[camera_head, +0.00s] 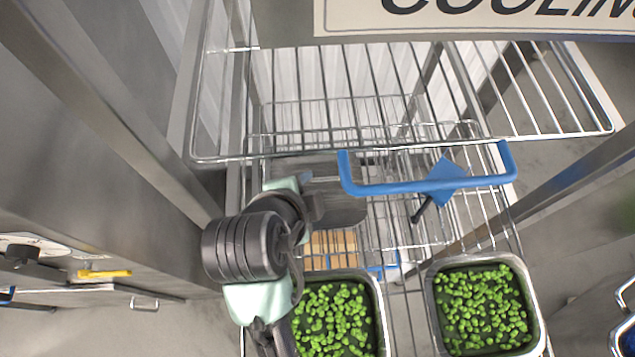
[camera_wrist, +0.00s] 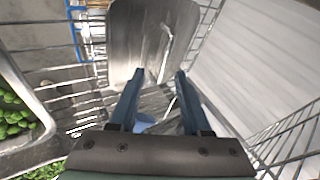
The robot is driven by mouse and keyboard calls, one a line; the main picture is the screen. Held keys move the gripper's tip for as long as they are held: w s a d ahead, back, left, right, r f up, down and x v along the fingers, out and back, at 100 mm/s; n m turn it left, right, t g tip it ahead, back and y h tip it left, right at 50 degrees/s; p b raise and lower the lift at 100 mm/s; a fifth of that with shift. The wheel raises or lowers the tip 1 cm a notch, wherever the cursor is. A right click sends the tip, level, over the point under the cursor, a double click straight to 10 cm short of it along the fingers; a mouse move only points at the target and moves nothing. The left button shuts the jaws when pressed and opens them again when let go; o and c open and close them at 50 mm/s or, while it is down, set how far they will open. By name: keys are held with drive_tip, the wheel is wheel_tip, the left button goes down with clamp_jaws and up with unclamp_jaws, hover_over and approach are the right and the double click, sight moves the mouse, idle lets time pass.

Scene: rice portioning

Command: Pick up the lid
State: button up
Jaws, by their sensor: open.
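A grey metal lid (camera_wrist: 130,35) shows at the top middle of the wrist view, with a thin bright bar, perhaps its handle, along its right part. My gripper (camera_wrist: 160,73) has its two blue fingers apart with nothing held between them. The fingertips overlap the lid's near edge in this view; I cannot tell whether they touch it. In the head view a grey plate that looks like the lid (camera_head: 346,207) lies on the rack, partly hidden by my arm and gripper. The fingertips are hard to make out there.
A wire rack (camera_head: 400,150) has a blue handle bar (camera_head: 430,187) across it and a blue tool (camera_head: 443,180) on the right. Two metal pans of green vegetables, one at the middle (camera_head: 381,310) and one at the right (camera_head: 540,325), stand nearest. A steel post rises at left.

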sight(317, 182)
drive_tip(key=shift+w+r+p+x, duration=0.1)
drive_tip(key=shift+p+x, duration=0.3)
drive_tip(key=shift+x, duration=1.05)
drive_tip(key=shift+w+r+p+x, duration=0.15)
drive_tip(key=shift+p+x, duration=0.2)
drive_tip(key=shift+x, duration=1.1)
drive_tip(key=shift+d, duration=0.1)
drive_tip(key=c, duration=0.7)
clamp_jaws()
drive_tip(key=shift+s+f, duration=0.1)
drive_tip(key=shift+f, duration=0.05)
